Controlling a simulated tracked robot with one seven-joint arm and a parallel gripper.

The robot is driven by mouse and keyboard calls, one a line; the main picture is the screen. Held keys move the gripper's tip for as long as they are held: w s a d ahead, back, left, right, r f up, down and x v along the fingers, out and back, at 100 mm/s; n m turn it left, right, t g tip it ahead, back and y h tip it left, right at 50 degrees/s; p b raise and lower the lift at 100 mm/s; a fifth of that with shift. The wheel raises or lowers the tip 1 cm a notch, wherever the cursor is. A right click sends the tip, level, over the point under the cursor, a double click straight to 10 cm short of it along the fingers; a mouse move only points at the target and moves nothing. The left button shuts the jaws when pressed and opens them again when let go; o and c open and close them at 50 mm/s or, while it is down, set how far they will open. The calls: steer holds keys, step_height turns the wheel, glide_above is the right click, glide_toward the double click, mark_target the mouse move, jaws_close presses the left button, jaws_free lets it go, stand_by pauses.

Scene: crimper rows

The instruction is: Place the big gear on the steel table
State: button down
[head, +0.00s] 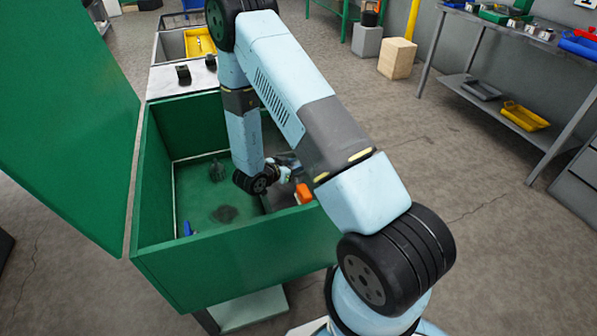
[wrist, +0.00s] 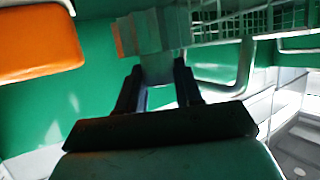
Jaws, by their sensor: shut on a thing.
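My gripper (wrist: 159,74) is shut on a grey, stepped, tooth-edged piece, which looks like the big gear (wrist: 152,36) seen nearly edge-on in the wrist view. In the head view my gripper (head: 284,174) is inside the open green bin (head: 215,262), near its right wall, largely hidden by my arm. A steel table (head: 470,30) with a lower shelf stands at the far right, away from my gripper. A steel-topped surface (head: 165,82) is just behind the bin.
An orange thing (head: 303,193) is close to my gripper; it also shows in the wrist view (wrist: 38,42). The raised green lid (head: 70,110) blocks the left. Floor between bin and table is open.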

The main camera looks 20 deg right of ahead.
steer(key=shift+w+d+f, duration=0.1)
steer(key=shift+w+f, duration=0.05)
steer(key=shift+f, duration=0.75)
steer(key=shift+w+f, duration=0.1)
steer(key=shift+f, duration=0.8)
steer(key=c, duration=0.7)
jaws_free()
